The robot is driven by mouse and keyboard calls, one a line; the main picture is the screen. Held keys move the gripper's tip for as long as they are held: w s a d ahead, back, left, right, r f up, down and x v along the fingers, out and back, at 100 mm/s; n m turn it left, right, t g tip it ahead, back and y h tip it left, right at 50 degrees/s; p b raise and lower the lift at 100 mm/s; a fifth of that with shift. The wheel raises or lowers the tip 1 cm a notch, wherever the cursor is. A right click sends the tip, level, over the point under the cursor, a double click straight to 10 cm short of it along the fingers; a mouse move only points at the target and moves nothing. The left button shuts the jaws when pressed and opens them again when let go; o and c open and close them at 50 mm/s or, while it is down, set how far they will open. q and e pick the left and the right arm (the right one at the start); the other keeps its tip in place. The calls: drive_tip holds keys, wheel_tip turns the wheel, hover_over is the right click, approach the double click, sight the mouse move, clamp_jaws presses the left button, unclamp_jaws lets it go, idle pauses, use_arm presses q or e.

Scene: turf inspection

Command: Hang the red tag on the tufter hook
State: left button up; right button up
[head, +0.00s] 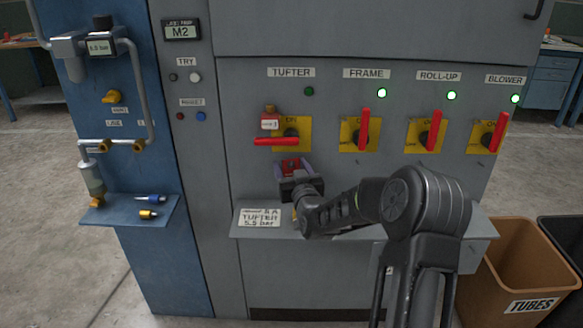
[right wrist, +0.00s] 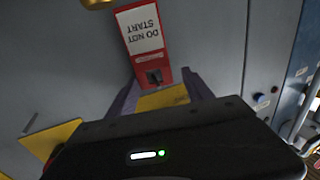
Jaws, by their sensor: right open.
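The red tag (right wrist: 145,45) shows upside down in the right wrist view, with a white label reading DO NOT START. It lies against the grey panel, and a small black piece (right wrist: 153,77), apparently the hook, shows through its red top end. In the head view only a red part of the tag (head: 291,163) shows, below the yellow tufter switch plate (head: 303,146); my gripper hides the rest. My right gripper (head: 290,172) is open, its purplish fingers on either side of the tag's top end. I cannot tell if they touch it. My left gripper is out of view.
The tufter's red handle (head: 277,142) lies level; the other handles stand nearly upright under lit green lamps. A small red and white piece (head: 270,119) sits above the tufter handle. A ledge (head: 440,228) with a sign (head: 259,217) runs below. A TUBES bin (head: 520,270) stands right.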

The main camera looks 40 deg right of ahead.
drive_tip(key=shift+s+d+r, duration=0.2)
drive_tip(key=shift+d, duration=0.45)
drive_tip(key=shift+s+a, duration=0.1)
drive_tip(key=shift+s, duration=0.25)
drive_tip(key=a+v, duration=0.1)
drive_tip(key=v, duration=0.6)
drive_tip(key=shift+f, duration=0.2)
drive_tip(key=shift+w, duration=0.15)
